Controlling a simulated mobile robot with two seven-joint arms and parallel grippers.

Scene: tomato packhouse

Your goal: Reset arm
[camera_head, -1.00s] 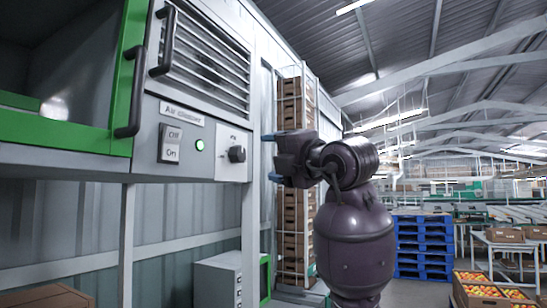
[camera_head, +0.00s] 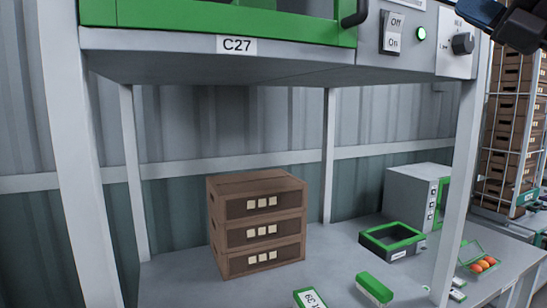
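My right gripper (camera_head: 484,12) is cut off by the top right corner of the camera_head view. A dark finger with a blue tip shows, pointing left. The other finger is not clear, so I cannot tell the gap. Nothing is seen in its grip. It appears in front of the machine's panel, close to the knob (camera_head: 462,43) in the picture; I cannot tell whether they touch. My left gripper is not in view.
The green-framed machine labelled C27 (camera_head: 237,45) has an Off/On switch (camera_head: 392,33) and a lit green button. Below, a bench (camera_head: 340,247) carries stacked brown drawers (camera_head: 258,224), a green-rimmed tray (camera_head: 391,240), a grey box (camera_head: 408,194) and small green items.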

